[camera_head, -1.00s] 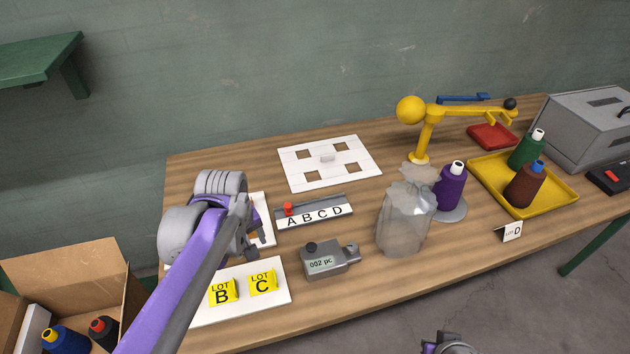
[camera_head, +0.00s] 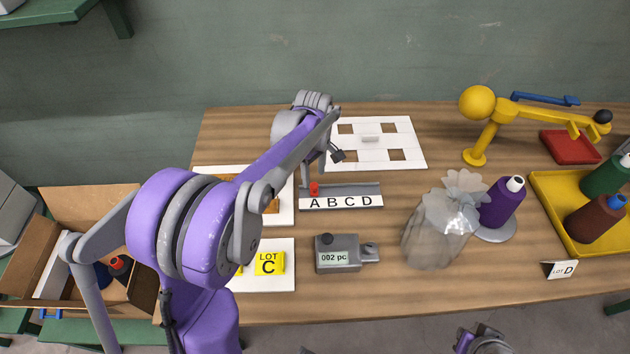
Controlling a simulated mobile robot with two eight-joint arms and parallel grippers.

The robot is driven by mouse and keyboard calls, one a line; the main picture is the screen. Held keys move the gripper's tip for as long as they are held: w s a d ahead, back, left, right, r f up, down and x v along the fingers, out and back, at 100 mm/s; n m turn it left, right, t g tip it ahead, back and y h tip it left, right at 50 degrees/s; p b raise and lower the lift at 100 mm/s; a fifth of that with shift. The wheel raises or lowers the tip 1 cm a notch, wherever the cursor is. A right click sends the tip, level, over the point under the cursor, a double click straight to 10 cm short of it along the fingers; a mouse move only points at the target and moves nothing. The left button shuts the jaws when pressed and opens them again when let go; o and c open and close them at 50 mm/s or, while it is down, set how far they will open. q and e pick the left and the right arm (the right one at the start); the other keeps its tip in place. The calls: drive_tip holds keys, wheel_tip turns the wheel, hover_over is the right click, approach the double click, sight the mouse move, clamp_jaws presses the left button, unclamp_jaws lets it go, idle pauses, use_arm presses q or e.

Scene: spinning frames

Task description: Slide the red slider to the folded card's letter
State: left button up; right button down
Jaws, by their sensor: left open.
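The slider rail (camera_head: 352,192) is a grey strip lettered A B C D on the table. Its red slider (camera_head: 314,189) stands at the left end, by the A. The folded white card (camera_head: 560,270) near the table's front right reads LOT D. My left gripper (camera_head: 319,167) is open, just above and behind the red slider; its fingers are small and partly hidden, and I cannot tell whether they touch it. My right gripper (camera_head: 484,342) shows only in part at the bottom edge, and its jaws cannot be made out.
A grey counter reading 002 pc (camera_head: 338,253) sits in front of the rail. A clear bag (camera_head: 438,230) and a purple bottle (camera_head: 502,202) stand to the right. A white board with square holes (camera_head: 408,160) lies behind. A yellow tray (camera_head: 548,193) with bottles is far right.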

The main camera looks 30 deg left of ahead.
sight(314, 185)
use_arm(q)
drive_tip(key=shift+f, duration=1.95)
clamp_jaws()
